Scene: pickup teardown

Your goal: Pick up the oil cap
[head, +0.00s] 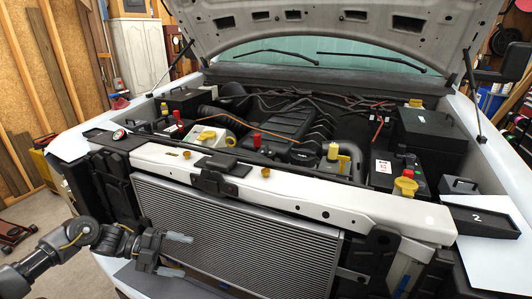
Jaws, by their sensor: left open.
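Several yellow caps show in the engine bay, and I cannot tell for certain which is the oil cap. A yellow upright cylinder (333,151) stands near the engine's front right. A yellow cap (207,136) sits on a whitish reservoir (214,142) left of the engine. A wide yellow cap (405,186) sits at the front right, by the white crossbar. My left gripper (172,255) is open and empty, in front of the radiator and below the crossbar, well apart from all these caps. My right gripper is not in view.
The white front crossbar (300,192) and radiator (230,225) stand between my left gripper and the engine bay. The raised hood (330,20) hangs above. A black tray marked 2 (476,220) lies on the right fender. A black tray (118,141) lies at left.

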